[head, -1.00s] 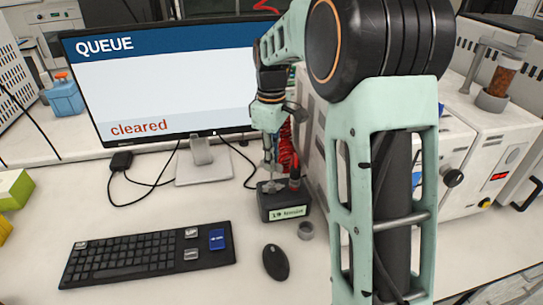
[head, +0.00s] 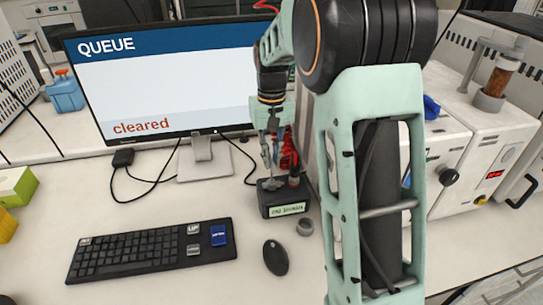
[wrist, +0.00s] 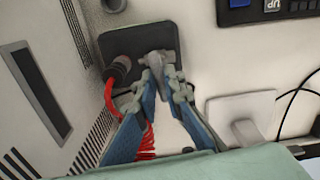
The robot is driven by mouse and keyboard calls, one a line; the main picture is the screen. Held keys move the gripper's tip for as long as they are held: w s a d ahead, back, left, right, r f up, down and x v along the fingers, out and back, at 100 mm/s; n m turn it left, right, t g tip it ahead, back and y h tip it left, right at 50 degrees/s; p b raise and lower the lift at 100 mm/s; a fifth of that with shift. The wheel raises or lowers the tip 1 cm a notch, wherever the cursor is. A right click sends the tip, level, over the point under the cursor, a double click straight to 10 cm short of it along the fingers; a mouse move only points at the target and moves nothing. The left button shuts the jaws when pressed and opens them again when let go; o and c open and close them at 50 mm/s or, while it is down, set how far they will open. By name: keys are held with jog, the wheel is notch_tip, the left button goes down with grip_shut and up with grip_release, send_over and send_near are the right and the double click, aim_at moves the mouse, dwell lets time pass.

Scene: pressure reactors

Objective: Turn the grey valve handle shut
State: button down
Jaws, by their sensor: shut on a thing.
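My gripper (wrist: 163,76) is shut on this handle, with both blue-grey fingers closing from the near side. In the head view my gripper (head: 272,165) points down over the box. A dark fitting with a red coiled hose (wrist: 107,97) stands beside the handle. The display text is too small to read surely, and the handle's exact angle is partly hidden by the fingers.
The monitor (head: 180,80) reads "QUEUE" and "cleared". A keyboard (head: 150,250), a mouse (head: 276,258) and a small grey ring (head: 305,227) lie in front. White reactor units (head: 470,140) stand on the right, close to my arm.

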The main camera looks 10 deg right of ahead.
aim_at(272, 160)
jog(key=shift+m, duration=0.7)
jog(key=c, duration=2)
grip_release()
notch_tip(272, 160, up, 12)
jog(key=shift+r, duration=0.1)
